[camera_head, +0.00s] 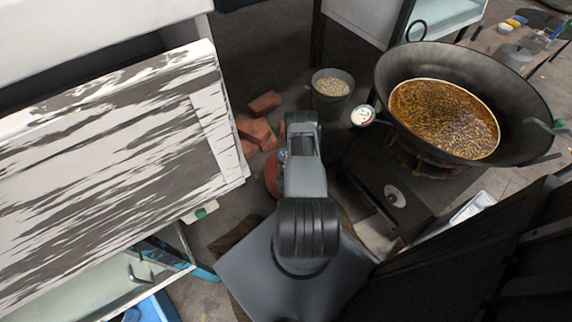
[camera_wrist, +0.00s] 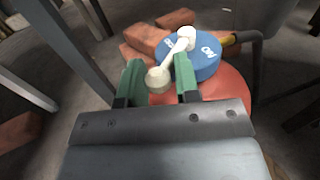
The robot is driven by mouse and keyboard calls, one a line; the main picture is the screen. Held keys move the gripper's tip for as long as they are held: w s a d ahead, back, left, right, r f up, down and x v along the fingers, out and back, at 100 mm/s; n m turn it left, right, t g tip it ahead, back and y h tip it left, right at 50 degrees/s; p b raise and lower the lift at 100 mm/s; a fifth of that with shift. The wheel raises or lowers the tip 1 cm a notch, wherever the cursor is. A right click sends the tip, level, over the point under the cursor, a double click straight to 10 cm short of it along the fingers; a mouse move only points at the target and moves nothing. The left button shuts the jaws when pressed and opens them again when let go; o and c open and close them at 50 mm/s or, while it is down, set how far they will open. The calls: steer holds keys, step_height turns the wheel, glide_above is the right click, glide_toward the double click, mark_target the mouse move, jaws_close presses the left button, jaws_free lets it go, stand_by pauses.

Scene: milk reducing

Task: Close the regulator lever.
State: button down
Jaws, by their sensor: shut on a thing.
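The white regulator lever (camera_wrist: 174,55) has rounded ends and lies across the blue round regulator (camera_wrist: 203,62), which has white lettering reading "ON" at its right. The regulator sits on the red gas cylinder (camera_wrist: 222,88). In the wrist view, my gripper (camera_wrist: 158,77) has its green fingers on either side of the lever's near rounded end and is shut on it. In the head view, my arm hides most of the regulator and the lever; a bit of the red cylinder (camera_head: 272,175) shows left of the arm.
Red bricks (camera_head: 256,130) lie beyond the cylinder. A grey bucket (camera_head: 331,95) of grain stands past them. A large dark wok (camera_head: 520,110) of brown liquid sits on a stove at right. A white weathered panel (camera_head: 110,150) blocks the left side.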

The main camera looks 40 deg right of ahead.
steer(key=shift+w+d+r, duration=0.1)
steer(key=shift+w+d, duration=0.1)
steer(key=shift+w, duration=0.1)
steer(key=c, duration=0.8)
jaws_free()
steer(key=shift+s+a, duration=0.1)
steer(key=shift+s+p, duration=0.15)
steer(key=shift+p, duration=0.25)
